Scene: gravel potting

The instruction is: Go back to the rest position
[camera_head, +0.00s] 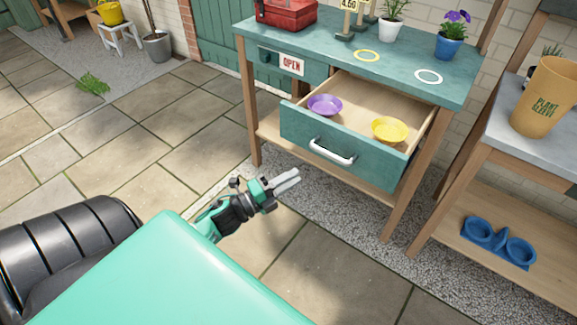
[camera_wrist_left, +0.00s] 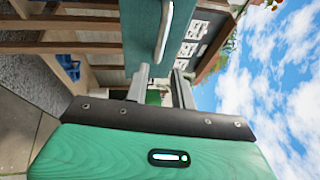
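My left gripper (camera_head: 286,181) is in front of and below the open drawer (camera_head: 345,154), clear of its silver handle (camera_head: 332,151). In the left wrist view its two fingers (camera_wrist_left: 160,88) stand apart with nothing between them, so it is open and empty. The drawer is pulled out of the green workbench (camera_head: 310,40). A purple saucer (camera_head: 324,105) lies in its left part and a yellow saucer (camera_head: 390,130) in its right part. The handle also shows in the left wrist view (camera_wrist_left: 164,30). My right gripper is not in view.
A side table at right holds a tan bucket (camera_head: 545,98). The paved floor at left is mostly clear.

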